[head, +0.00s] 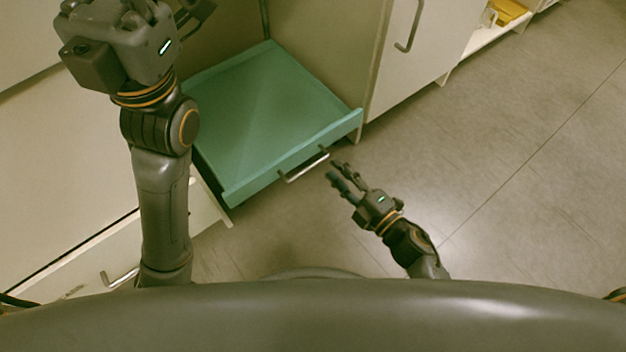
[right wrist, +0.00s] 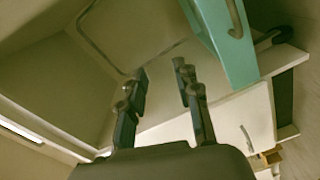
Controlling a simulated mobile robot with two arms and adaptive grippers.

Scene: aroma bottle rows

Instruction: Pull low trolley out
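The low trolley (head: 265,110) is a flat teal tray with a raised front lip, inside an open cabinet bay. Its metal bar handle (head: 304,166) is on the front. In the right wrist view the teal front (right wrist: 222,45) and handle (right wrist: 235,18) are at the upper right, outside the fingers. My right gripper (head: 339,168) is close to the right end of the handle; its fingers (right wrist: 160,78) are apart with nothing between them. My left gripper (head: 180,10) is raised at the upper left, partly cut off, so its opening is unclear.
A white cabinet door with a handle (head: 409,25) is right of the bay. A drawer with a handle (head: 122,277) is at lower left. A low shelf with a yellow item (head: 510,11) is at upper right. The grey floor (head: 500,150) on the right is clear.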

